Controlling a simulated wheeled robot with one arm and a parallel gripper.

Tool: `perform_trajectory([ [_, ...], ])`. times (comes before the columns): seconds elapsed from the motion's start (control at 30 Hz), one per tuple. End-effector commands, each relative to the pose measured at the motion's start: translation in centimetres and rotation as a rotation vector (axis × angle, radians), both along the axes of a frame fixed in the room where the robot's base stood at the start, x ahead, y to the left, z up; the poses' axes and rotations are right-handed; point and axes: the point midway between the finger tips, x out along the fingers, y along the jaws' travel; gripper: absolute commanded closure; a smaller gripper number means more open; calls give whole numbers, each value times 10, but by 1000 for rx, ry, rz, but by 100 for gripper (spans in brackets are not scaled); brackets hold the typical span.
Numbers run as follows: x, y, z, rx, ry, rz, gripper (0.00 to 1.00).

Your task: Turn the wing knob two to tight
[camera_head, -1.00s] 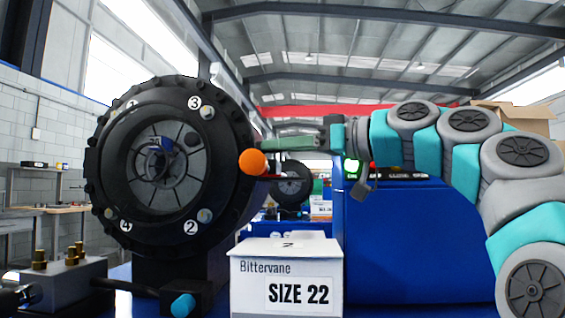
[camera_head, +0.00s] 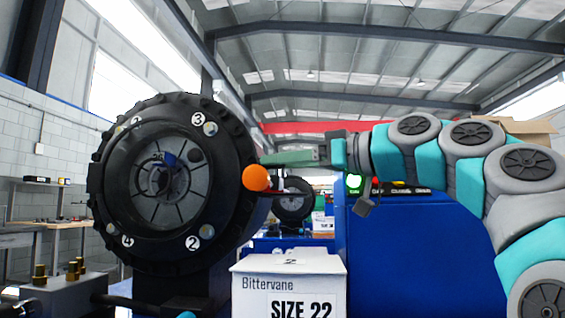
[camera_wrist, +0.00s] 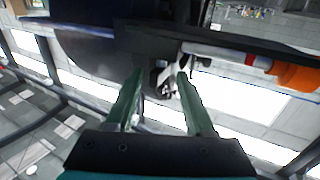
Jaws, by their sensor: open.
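The black round crimper head (camera_head: 166,195) stands at the left of the head view, with a ribbed rim and a grey spoked centre. Small knobs sit beside its number labels. The wing knob two (camera_head: 206,231) is at the lower right of the face, next to the "2" label. My gripper (camera_head: 264,160) has green fingers pointing left, by the crimper's right rim, above and right of knob two. In the wrist view my gripper (camera_wrist: 160,73) is open, its fingers apart. Small metal parts show beyond the tips; I cannot tell which knob they belong to.
An orange ball (camera_head: 256,177) on a lever is just below my fingertips; its orange end (camera_wrist: 297,76) also shows in the wrist view. A white "SIZE 22" box (camera_head: 288,270) stands below. A blue cabinet (camera_head: 415,250) is at the right. Brass fittings (camera_head: 40,273) stand lower left.

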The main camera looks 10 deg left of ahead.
Motion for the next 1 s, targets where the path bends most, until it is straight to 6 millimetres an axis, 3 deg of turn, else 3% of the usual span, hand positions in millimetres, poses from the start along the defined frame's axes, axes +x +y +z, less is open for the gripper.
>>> perform_trajectory([
  [0.5,-25,-65,0,1,-3,1,46],
  [1.0,-26,-69,0,0,0,1,46],
])
